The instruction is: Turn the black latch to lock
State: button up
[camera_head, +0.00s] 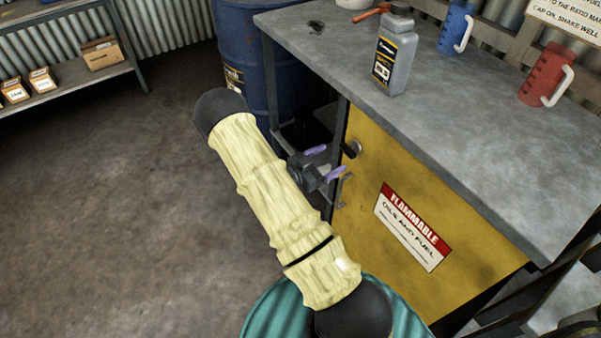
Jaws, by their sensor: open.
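The black latch (349,149) sits on a round metal plate near the upper left corner of a yellow cabinet door (388,168). The door carries a red and white flammable label (412,227) and looks closed against its frame. My gripper (332,162) has two purple-tipped fingers, spread apart, and is empty. It is just left of the latch, with one fingertip above and one below in the picture, close to the latch. I cannot tell whether a finger touches it. My pale-sleeved arm hides part of the floor and the cabinet's left side.
The grey bench top (455,120) above the door holds a grey bottle (396,50), a blue jug (455,27) and a red jug (545,75). A blue drum (243,50) stands behind the bench's left end. The floor (110,190) at left is clear.

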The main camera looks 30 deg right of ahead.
jog(key=a, duration=1)
jog(key=shift+s, duration=0.35)
jog(key=shift+d, duration=0.1)
jog(key=w+a+r+n+t+y, duration=0.35)
jog(key=w+t+y, duration=0.25)
jog(key=w+y, duration=0.25)
jog(key=s+a+r+n+y, duration=0.3)
jog(key=a+r+n+y, duration=0.1)
jog(key=a+n+y, duration=0.25)
jog(key=s+a+r+n+g+y, duration=0.1)
jog(key=s+r+n+g+y, duration=0.2)
jog(key=s, duration=0.6)
jog(key=s+a+r+n+g, duration=0.1)
jog(key=s+r+n+g, duration=0.2)
jog(key=s, duration=0.5)
notch_tip(320, 180, up, 20)
jog(key=n+t+p, duration=0.1)
jog(key=p, duration=2)
jog(key=shift+r, duration=0.15)
